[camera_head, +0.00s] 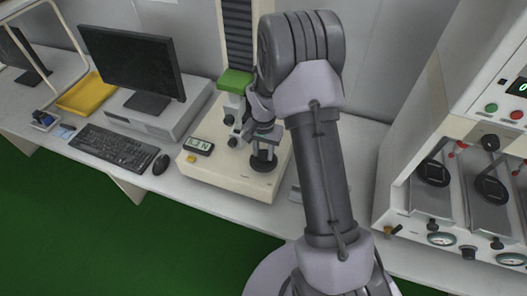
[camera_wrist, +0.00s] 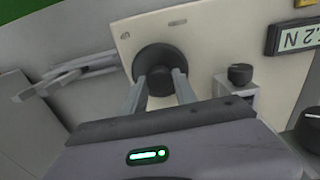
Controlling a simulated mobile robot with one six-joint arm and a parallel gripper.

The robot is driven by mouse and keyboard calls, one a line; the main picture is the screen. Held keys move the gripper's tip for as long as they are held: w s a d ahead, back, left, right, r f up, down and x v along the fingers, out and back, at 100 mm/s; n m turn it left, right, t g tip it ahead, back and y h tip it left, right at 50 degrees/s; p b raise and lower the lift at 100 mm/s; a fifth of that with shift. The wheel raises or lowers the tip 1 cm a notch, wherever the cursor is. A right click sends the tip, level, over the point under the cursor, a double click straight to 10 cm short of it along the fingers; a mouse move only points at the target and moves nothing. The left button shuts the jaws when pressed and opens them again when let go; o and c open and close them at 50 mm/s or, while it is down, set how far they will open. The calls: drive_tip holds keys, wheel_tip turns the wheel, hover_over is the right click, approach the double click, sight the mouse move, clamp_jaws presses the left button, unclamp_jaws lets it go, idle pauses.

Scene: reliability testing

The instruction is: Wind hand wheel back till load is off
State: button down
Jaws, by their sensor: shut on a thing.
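The hand wheel (camera_wrist: 165,55) is a black disc with a smaller round hub, on the cream base of the test stand (camera_head: 225,178). It also shows in the head view (camera_head: 263,164), just below my gripper (camera_head: 264,142). In the wrist view my gripper (camera_wrist: 161,88) has its two grey fingers on either side of the hub, shut on it. A small display (camera_head: 198,146) on the base reads in N; its first digits are too small to tell. In the wrist view the display (camera_wrist: 296,39) is cut by the edge and seems to end in .2 N. A green block (camera_head: 236,81) sits on the dark column.
A keyboard (camera_head: 113,147), mouse (camera_head: 161,164) and monitor (camera_head: 132,62) stand left on the bench. A yellow tray (camera_head: 84,94) lies behind. A cabinet with gauges and dark knobs (camera_head: 491,187) stands close on the right. A metal tool (camera_wrist: 75,75) lies beside the base.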

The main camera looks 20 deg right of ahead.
sight(263, 154)
drive_tip(key=shift+n, duration=1)
drive_tip(key=c, duration=1)
unclamp_jaws()
drive_tip(key=shift+o, duration=0.2)
wheel_tip(263, 154, up, 18)
drive_tip(key=p, duration=0.3)
drive_tip(key=shift+f+p, duration=0.25)
drive_tip(key=shift+p, duration=0.15)
